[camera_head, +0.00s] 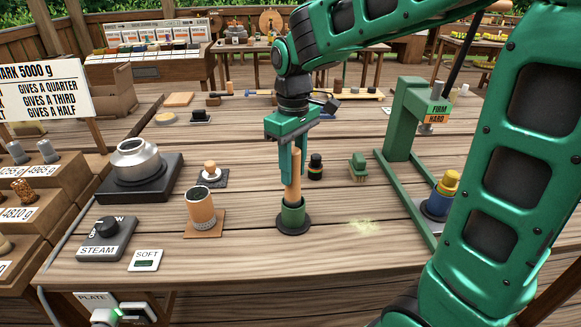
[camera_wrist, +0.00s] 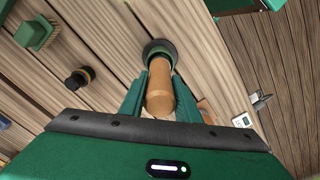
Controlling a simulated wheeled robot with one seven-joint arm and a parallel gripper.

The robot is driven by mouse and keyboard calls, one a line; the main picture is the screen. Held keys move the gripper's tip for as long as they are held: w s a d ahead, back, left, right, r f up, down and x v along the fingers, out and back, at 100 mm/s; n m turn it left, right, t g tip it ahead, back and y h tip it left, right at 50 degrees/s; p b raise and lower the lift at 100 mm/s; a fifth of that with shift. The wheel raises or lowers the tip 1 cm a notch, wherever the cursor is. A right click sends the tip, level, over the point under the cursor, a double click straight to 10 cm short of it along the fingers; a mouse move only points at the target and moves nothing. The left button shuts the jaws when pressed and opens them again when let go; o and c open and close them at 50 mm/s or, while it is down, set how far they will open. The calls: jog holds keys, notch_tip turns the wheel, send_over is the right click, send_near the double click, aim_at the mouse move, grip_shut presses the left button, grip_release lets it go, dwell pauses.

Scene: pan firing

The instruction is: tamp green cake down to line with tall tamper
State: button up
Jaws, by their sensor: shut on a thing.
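My gripper (camera_head: 292,163) points straight down and is shut on a tall wooden tamper (camera_head: 292,190). The tamper stands upright, and its lower end is inside a green cup (camera_head: 293,216) on a round dark base on the table. The wrist view shows the tamper (camera_wrist: 159,92) between my green fingers (camera_wrist: 159,95), with the dark cup rim (camera_wrist: 158,46) around its far end. The inside of the cup is hidden, so I cannot see the cake or a line, nor whether the tamper touches the cake.
An orange canister (camera_head: 201,211) stands left of the cup. A small black jar (camera_head: 315,167) and a green brush (camera_head: 358,167) stand behind it. A green press frame (camera_head: 400,150) with a blue and yellow cup (camera_head: 441,195) is at right. Pale powder (camera_head: 364,226) lies on the table.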

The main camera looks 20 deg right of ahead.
aim_at(294, 149)
jog(key=shift+d+f, duration=0.1)
jog(key=shift+f, duration=1.05)
dwell(2.2)
jog(key=shift+r, duration=3.6)
